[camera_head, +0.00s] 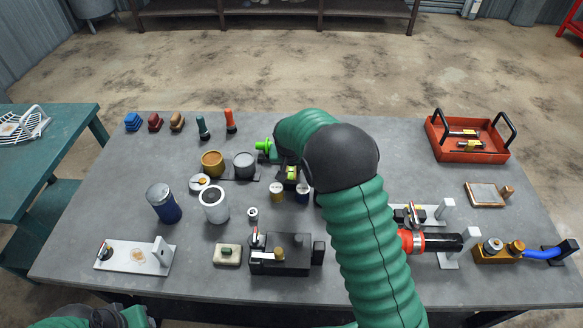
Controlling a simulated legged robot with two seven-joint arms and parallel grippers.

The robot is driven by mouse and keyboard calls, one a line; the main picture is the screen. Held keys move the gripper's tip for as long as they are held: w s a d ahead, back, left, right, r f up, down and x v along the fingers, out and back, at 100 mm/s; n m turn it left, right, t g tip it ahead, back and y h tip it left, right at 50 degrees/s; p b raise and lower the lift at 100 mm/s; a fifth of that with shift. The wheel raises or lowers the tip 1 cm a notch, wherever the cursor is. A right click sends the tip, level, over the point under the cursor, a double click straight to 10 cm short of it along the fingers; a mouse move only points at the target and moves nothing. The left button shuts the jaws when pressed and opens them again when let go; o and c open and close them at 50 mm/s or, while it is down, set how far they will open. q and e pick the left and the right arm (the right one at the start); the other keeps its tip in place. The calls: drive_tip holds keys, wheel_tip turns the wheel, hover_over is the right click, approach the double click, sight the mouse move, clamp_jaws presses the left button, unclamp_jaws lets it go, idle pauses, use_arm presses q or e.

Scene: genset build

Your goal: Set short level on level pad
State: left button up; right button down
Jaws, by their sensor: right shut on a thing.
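A small level with a yellow-green vial (291,172) shows at the table's middle, just left of my right arm's bend. My right gripper (288,176) is at this level and shut on it; my own arm hides much of the gripper. Dark parts surround the vial, and I cannot tell which belong to the gripper. I cannot tell for certain which surface is the level pad, or whether the level touches anything beneath it. Part of my left arm shows at the bottom left edge, but its gripper is not in view.
Gold (212,162) and grey (244,164) cups stand further left. Two small round pots (277,195) sit just in front. A black block assembly (285,257) is nearer. A red tray (467,153) is back right.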

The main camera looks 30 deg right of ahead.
drive_tip(key=c, duration=1.5)
unclamp_jaws()
drive_tip(key=shift+a, duration=0.15)
drive_tip(key=o, duration=0.4)
drive_tip(key=shift+a+r, duration=0.2)
drive_tip(key=shift+a, duration=0.35)
drive_tip(key=shift+o, duration=0.2)
drive_tip(key=shift+d, duration=0.1)
